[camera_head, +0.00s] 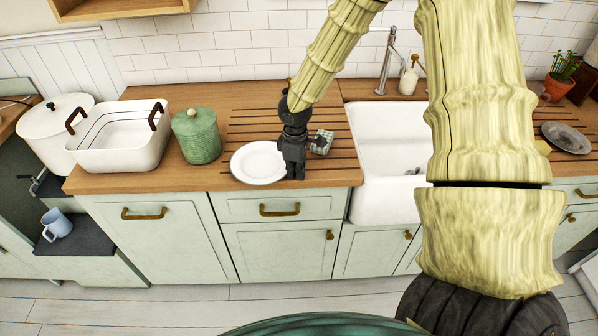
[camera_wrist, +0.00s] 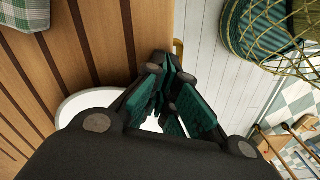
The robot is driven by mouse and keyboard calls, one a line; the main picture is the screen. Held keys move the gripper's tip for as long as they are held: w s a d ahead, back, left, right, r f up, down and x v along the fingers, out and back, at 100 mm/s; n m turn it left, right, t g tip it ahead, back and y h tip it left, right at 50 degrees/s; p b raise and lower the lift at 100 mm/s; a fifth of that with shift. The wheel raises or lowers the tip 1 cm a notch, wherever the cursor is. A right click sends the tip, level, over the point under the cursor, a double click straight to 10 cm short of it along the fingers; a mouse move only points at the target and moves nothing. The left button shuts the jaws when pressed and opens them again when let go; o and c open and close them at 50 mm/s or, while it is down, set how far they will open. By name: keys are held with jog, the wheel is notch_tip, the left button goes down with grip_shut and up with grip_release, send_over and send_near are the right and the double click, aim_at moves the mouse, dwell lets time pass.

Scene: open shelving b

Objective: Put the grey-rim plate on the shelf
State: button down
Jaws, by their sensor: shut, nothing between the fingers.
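A white plate (camera_head: 258,163), whose rim looks faintly grey, lies flat on the wooden counter (camera_head: 225,178) near its front edge. My gripper (camera_head: 293,174) points down just right of the plate, shut and empty. In the wrist view the closed fingers (camera_wrist: 170,90) cover part of the plate (camera_wrist: 85,102). I cannot tell whether the fingers touch it. A wooden shelf (camera_head: 125,8) shows at the top left, cut by the picture's edge.
A green canister (camera_head: 196,136), a white basin (camera_head: 122,148) and a white lidded pot (camera_head: 48,132) stand left of the plate. A checked item (camera_head: 322,141) lies behind my gripper. The sink (camera_head: 386,150) is to the right. A dark grey plate (camera_head: 566,139) lies far right.

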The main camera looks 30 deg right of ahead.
aim_at(310, 180)
jog(key=shift+d, duration=0.1)
jog(key=s+d, duration=0.1)
jog(key=s+d+p, duration=0.1)
jog(key=s, duration=0.1)
jog(key=shift+s+d+r, duration=0.1)
jog(key=shift+d+r, duration=0.05)
jog(key=shift+d, duration=0.25)
jog(key=shift+a+r, duration=0.15)
jog(key=shift+r, duration=0.75)
jog(key=shift+w+r+b, duration=0.25)
jog(key=shift+r+b, duration=0.05)
jog(key=shift+r, duration=0.1)
notch_tip(310, 180, up, 7)
jog(key=b, duration=0.1)
jog(key=shift+s, duration=0.15)
